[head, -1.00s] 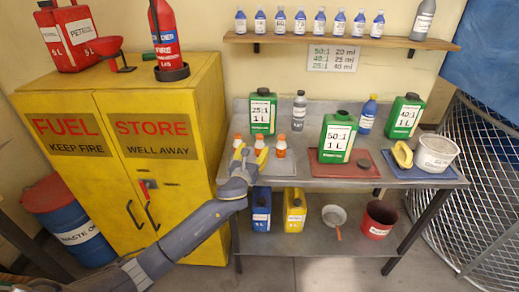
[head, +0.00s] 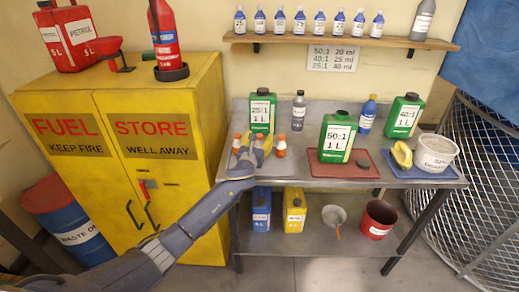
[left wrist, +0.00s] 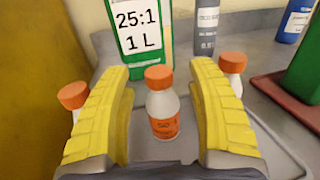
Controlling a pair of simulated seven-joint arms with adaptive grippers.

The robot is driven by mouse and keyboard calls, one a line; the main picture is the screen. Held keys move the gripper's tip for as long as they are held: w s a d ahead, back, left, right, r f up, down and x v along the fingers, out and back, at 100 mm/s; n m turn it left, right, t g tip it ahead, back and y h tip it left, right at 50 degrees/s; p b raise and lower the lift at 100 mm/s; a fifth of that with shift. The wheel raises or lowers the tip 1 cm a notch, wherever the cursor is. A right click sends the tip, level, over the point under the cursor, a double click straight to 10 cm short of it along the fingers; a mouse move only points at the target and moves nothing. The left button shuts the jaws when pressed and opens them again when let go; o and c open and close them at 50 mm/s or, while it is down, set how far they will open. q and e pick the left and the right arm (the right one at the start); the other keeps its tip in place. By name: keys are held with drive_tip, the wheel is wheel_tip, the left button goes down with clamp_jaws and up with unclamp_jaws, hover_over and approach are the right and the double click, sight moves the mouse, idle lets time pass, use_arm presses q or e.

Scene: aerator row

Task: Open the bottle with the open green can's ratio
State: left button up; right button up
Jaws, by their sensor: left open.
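Three small white bottles with orange caps stand in a row on a grey tray: left bottle (left wrist: 72,97), middle bottle (left wrist: 162,100) and right bottle (left wrist: 232,72). Green cans marked 25:1 (head: 262,112), 50:1 (head: 338,136) and 40:1 (head: 404,118) stand on the bench. A dark disc (head: 364,163), like a loose cap, lies beside the 50:1 can.
A grey bottle (head: 298,112) and a blue bottle (head: 367,116) stand at the back. A yellow thing (head: 402,154) and a white tub (head: 436,153) are at the right on a blue mat. The yellow cabinet (head: 190,200) flanks the bench's left.

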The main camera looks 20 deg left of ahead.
use_arm(q)
clamp_jaws()
idle(0.5)
drive_tip(key=shift+r, duration=0.1)
wheel_tip(320, 180, up, 20)
idle(0.8)
drive_tip(key=c, duration=0.9)
unclamp_jaws()
clamp_jaws()
